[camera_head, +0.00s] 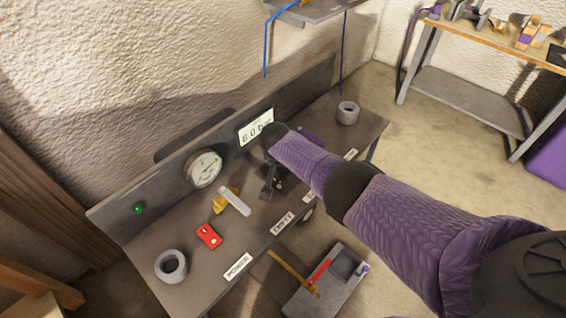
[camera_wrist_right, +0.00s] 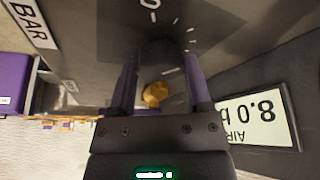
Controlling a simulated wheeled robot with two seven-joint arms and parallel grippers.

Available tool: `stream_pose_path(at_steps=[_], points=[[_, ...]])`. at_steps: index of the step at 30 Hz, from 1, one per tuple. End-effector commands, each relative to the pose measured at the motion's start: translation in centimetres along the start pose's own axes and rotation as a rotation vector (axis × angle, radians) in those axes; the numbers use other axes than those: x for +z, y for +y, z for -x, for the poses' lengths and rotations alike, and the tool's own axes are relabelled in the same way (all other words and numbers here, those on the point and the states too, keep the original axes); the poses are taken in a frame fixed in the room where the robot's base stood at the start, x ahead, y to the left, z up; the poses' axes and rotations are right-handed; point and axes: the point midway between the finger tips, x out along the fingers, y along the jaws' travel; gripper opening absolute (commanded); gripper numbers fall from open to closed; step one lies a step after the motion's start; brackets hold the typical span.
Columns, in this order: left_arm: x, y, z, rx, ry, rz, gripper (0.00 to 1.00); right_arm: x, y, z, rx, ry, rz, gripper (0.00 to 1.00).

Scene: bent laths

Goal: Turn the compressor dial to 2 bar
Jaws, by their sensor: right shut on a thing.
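The compressor dial (camera_wrist_right: 152,62) is a dark knob between my right gripper's fingers in the right wrist view, with pale scale marks beside it. A yellow-orange round part (camera_wrist_right: 155,94) shows close in front of it. My right gripper (camera_wrist_right: 160,72) is shut on the dial. In the head view my right gripper (camera_head: 271,186) is at the bench panel and hides the dial. My left gripper is out of view.
The bench holds a round gauge (camera_head: 205,168), a green lamp (camera_head: 139,208), a yellow valve with a pale lever (camera_head: 233,201), a red switch block (camera_head: 208,237) and grey rings (camera_head: 171,266) (camera_head: 348,112). A tool tray (camera_head: 326,284) stands below the front edge.

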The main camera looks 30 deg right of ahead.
Motion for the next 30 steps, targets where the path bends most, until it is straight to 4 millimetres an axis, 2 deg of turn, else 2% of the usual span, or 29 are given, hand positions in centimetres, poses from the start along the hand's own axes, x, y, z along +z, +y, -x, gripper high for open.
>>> stream_pose_path(at_steps=[15,16,20,28,30], points=[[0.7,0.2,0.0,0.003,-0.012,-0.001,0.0,-0.1,0.0,0.0,0.006,0.001,-0.015,0.05],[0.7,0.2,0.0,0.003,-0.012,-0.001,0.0,-0.1,0.0,0.0,0.006,0.001,-0.015,0.7],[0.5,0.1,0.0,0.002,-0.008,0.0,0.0,-0.1,0.0,0.0,0.006,0.001,-0.015,0.97],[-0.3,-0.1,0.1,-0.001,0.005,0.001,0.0,-0.1,0.0,0.1,0.005,0.001,-0.014,0.99],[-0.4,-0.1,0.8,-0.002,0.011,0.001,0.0,-0.2,0.0,0.9,0.005,0.002,-0.014,0.99]])
